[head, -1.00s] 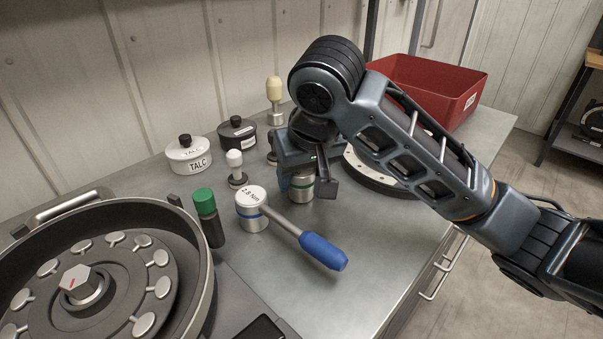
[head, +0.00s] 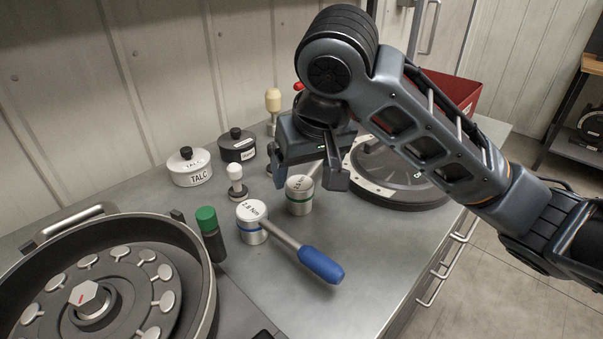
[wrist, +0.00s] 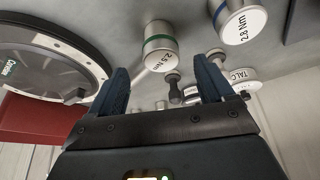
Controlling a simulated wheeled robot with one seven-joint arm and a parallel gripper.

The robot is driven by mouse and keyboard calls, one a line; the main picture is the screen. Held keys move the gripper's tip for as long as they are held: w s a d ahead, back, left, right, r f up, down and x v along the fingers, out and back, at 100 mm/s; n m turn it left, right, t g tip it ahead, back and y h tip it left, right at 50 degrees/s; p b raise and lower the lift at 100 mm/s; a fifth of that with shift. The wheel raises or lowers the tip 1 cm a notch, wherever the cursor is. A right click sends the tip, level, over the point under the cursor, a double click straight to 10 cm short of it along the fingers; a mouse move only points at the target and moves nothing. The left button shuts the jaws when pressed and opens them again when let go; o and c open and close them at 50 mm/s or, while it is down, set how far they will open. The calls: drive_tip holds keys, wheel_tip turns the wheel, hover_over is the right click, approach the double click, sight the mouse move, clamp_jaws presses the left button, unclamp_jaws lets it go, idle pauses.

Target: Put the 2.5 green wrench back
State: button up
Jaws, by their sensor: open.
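The 2.5 Nm wrench (head: 299,203) stands on the metal bench, its silver head marked with a green band and the label "2.5 Nm" on top. It also shows in the wrist view (wrist: 160,48), just beyond my fingertips. Its shaft runs back behind my gripper and the handle is mostly hidden. My gripper (head: 308,176) is open and empty, above and slightly behind the head, apart from it. In the wrist view its two fingers (wrist: 163,70) are spread wide.
The blue-handled 2.8 Nm wrench (head: 252,228) lies close at left. A round dark lid (head: 400,190) and red bin (head: 468,100) are at right.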

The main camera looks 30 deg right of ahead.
drive_tip(key=p+v, duration=0.1)
drive_tip(key=v, duration=0.5)
